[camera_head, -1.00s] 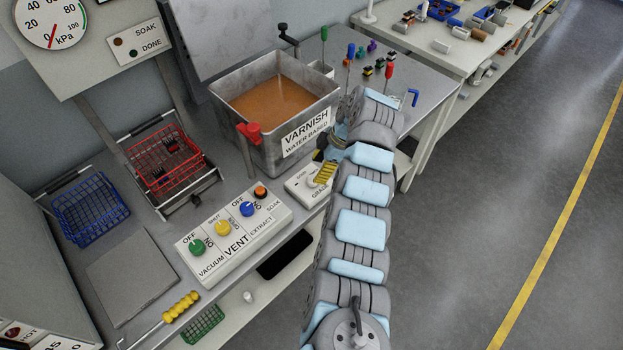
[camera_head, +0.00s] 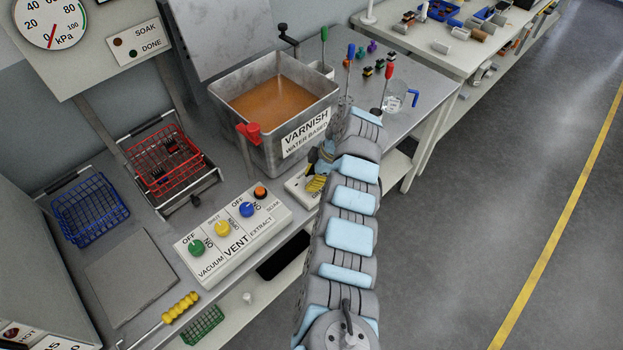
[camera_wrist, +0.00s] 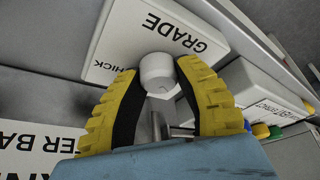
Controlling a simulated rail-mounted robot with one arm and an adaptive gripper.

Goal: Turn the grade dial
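The grade dial is a small pale knob (camera_wrist: 158,72) on a white box (camera_wrist: 125,40) marked GRADE and THICK. In the head view that box (camera_head: 296,189) is mostly hidden by my arm and gripper. My gripper (camera_head: 318,185) is low over the box. In the wrist view its two yellow ribbed fingers with black inner pads (camera_wrist: 158,68) are apart, one on each side of the knob. The fingertips are very close to the knob; contact is not clear. The knob's pointer and setting cannot be read.
A control box (camera_head: 232,235) with green, yellow, blue and orange knobs is left of the grade box. A varnish tank (camera_head: 310,138) stands behind. A red basket (camera_head: 165,160) and blue basket (camera_head: 89,210) are at left. A clear jug (camera_head: 394,97) stands behind my arm.

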